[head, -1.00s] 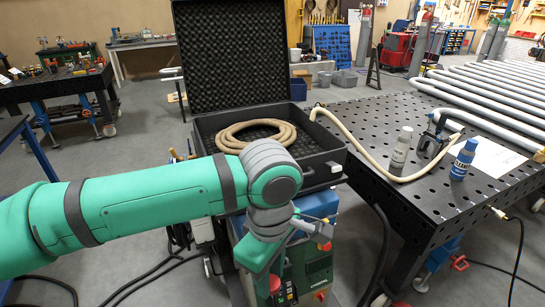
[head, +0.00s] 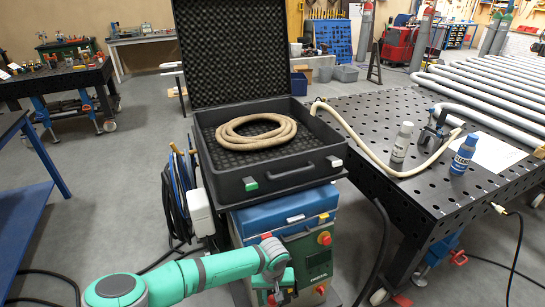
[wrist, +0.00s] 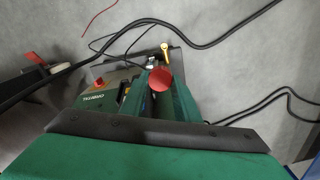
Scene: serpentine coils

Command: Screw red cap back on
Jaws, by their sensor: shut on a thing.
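The red cap (wrist: 158,79) shows as a round red disc between the tips of my gripper's green fingers (wrist: 160,98) in the wrist view. My gripper is shut on it. In the head view my gripper (head: 276,287) is low at the front of the green and blue machine (head: 310,262), with a small red spot (head: 272,299) at its tips. The place the cap belongs to is hidden; I cannot tell whether the cap touches the machine.
An open black case (head: 265,182) with a coiled beige hose (head: 256,133) sits on top of the machine. A perforated black table (head: 375,112) with two bottles stands to the right. Dark cables (wrist: 225,38) lie on the grey floor. A blue bench (head: 22,215) is at left.

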